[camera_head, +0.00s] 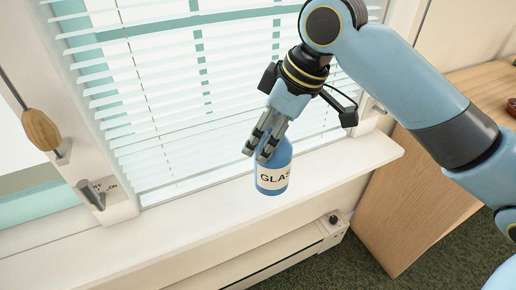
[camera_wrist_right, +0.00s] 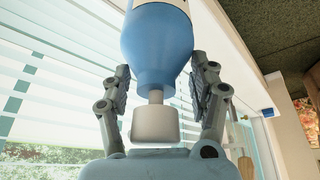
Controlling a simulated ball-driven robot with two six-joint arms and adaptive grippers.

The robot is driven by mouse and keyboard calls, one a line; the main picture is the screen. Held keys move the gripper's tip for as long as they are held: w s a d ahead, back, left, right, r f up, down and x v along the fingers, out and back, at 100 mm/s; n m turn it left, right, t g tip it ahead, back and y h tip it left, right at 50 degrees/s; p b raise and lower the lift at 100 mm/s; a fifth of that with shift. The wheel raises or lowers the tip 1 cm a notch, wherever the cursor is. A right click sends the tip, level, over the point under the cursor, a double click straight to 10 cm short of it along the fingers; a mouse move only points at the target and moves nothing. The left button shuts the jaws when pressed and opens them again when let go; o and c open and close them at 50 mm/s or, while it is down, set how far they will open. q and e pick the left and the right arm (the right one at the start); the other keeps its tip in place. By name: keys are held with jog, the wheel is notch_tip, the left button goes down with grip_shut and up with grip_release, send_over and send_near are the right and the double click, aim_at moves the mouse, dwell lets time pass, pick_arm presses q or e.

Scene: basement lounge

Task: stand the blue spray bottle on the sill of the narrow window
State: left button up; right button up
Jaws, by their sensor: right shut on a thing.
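The blue spray bottle (camera_head: 272,178) with a white label is in my right gripper (camera_head: 260,150), whose fingers are shut around its upper part. It looks upright, base down, over the white window sill (camera_head: 340,165). I cannot tell whether its base touches the sill. In the right wrist view, the blue bottle (camera_wrist_right: 158,45) sits between the two fingers, with its white cap (camera_wrist_right: 155,125) toward the palm. In the head view the cap is hidden by the gripper. My left gripper is not in view.
White slatted blinds (camera_head: 160,100) hang close behind the bottle. A wooden-handled tool or rod (camera_head: 41,130) and a grey window handle (camera_head: 92,196) are at left. A radiator (camera_head: 285,255) is under the sill, a wooden cabinet (camera_head: 400,205) at right. The sill is clear either side.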

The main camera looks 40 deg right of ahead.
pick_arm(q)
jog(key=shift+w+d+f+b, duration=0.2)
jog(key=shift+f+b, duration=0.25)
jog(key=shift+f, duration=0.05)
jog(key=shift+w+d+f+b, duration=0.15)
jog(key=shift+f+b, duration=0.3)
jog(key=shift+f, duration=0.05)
pick_arm(e)
jog(key=w+f, duration=0.3)
jog(key=f, duration=0.3)
jog(key=shift+w+d, duration=0.35)
jog(key=shift+d, duration=0.05)
jog(key=shift+f, duration=0.15)
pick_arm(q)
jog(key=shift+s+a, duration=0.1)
pick_arm(e)
jog(key=o, duration=1.7)
jog(key=p+v, duration=0.3)
jog(key=v, duration=0.9)
jog(key=shift+s+p, duration=0.15)
jog(key=shift+p, duration=0.15)
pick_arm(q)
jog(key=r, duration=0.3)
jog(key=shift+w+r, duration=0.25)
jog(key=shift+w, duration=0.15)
